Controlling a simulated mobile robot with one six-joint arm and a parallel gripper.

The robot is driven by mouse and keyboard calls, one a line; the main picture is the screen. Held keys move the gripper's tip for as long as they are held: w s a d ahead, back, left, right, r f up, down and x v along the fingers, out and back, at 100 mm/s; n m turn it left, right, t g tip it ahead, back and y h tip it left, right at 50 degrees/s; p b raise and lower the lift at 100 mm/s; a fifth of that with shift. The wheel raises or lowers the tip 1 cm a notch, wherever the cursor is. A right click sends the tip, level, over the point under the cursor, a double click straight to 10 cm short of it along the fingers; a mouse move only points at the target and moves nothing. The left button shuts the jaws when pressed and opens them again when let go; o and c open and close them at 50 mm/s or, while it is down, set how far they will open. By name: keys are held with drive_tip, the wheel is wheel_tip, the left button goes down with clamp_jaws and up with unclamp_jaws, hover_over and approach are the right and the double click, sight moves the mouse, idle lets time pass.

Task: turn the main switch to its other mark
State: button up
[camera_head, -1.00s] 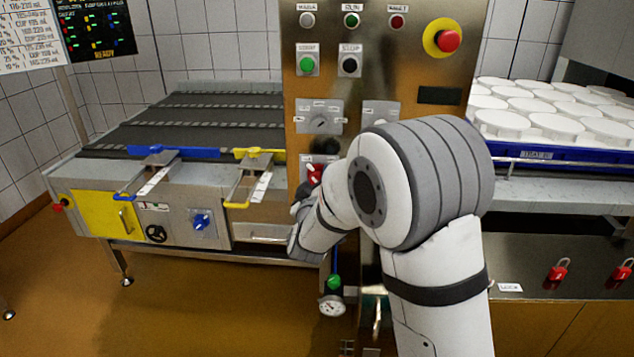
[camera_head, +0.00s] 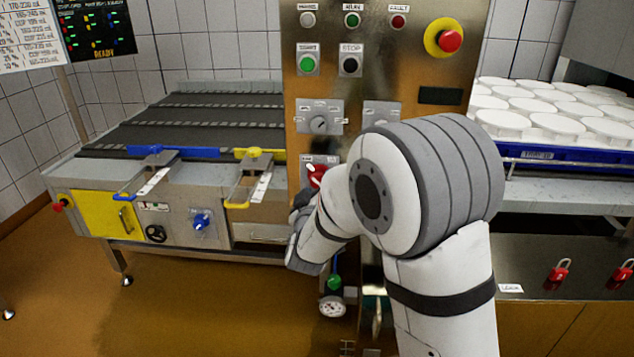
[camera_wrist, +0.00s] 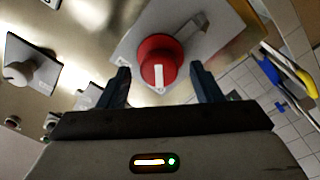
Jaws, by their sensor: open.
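The main switch is a red round knob with a white bar (camera_wrist: 158,62) on a pale plate of the steel cabinet. In the wrist view its white bar points down toward my gripper's palm. In the head view the red switch (camera_head: 317,174) is partly covered by my arm. My gripper (camera_wrist: 160,72) is open, with one dark finger on each side of the knob in the picture. Gaps show between fingers and knob, and I cannot tell how far the fingertips are from it in depth. The plate's marks are not readable.
A grey selector knob (camera_head: 319,124) sits above the switch, and a red emergency button (camera_head: 449,40) is high on the cabinet. A conveyor (camera_head: 200,120) with blue and yellow handles stands left. White moulds (camera_head: 555,125) in a blue tray stand right.

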drive_tip(key=s, duration=0.5)
drive_tip(key=shift+s+a+f, duration=0.1)
drive_tip(key=shift+s+f, duration=0.05)
